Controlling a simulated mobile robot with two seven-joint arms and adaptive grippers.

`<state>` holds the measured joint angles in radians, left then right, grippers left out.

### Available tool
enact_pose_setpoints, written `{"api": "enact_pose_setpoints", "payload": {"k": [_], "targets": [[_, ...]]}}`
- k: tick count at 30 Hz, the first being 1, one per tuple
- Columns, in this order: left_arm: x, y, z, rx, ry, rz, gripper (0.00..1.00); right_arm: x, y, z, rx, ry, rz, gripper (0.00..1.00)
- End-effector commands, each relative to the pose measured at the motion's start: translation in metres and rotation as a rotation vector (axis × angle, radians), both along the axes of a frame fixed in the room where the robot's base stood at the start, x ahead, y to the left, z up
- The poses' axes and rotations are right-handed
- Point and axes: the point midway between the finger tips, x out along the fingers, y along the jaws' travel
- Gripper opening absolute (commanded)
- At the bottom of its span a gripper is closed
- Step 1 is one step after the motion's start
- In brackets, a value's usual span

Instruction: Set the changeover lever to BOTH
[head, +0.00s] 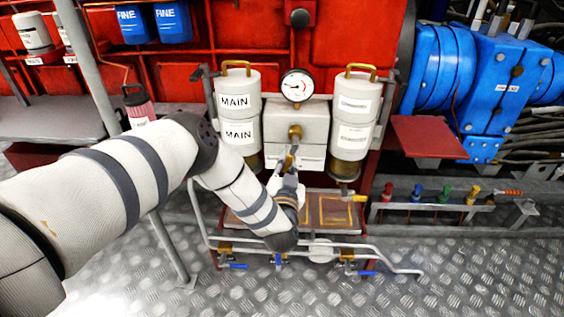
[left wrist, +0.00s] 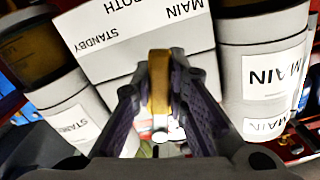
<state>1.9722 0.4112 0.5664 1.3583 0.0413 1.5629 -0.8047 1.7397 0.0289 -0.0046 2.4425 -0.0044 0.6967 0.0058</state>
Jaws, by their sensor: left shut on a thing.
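The brass changeover lever (head: 294,146) hangs from a brass hub on a pale housing (head: 312,120) between two filter canisters. It points down, leaning slightly left. My left gripper (head: 287,168) is shut on the lever's lower part. In the left wrist view the lever (left wrist: 158,70) stands between the two dark fingers of the gripper (left wrist: 159,112). That view, upside down, shows the labels MAIN, BOTH and STANDBY on the housing (left wrist: 150,42). The lever's hub is not clear there. My right gripper is not in view.
The MAIN canister (head: 238,105) stands left of the lever and another canister (head: 354,110) stands right. A pressure gauge (head: 298,86) sits above. Below are a brown tray (head: 335,212) and a pipe rail with blue-handled valves (head: 300,250). The chequered floor in front is clear.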

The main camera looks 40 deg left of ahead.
Motion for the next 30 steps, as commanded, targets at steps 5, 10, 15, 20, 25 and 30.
{"api": "enact_pose_setpoints", "payload": {"k": [5, 10, 15, 20, 25, 30], "targets": [[0.004, -0.007, -0.003, -0.107, -0.065, -0.001, 0.0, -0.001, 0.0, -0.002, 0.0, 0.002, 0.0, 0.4], [0.007, -0.012, -0.003, -0.186, -0.114, -0.001, 0.0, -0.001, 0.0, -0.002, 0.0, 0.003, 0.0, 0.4], [0.008, -0.015, -0.003, -0.238, -0.144, -0.001, 0.0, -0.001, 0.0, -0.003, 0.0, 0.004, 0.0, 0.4], [0.009, -0.016, -0.003, -0.262, -0.159, -0.001, 0.0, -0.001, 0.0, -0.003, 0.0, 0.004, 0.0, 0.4], [0.01, -0.017, -0.003, -0.271, -0.165, -0.001, 0.0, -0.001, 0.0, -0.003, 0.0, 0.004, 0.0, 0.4], [0.01, -0.017, -0.004, -0.271, -0.164, 0.0, 0.0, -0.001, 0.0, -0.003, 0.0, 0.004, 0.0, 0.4]]}}
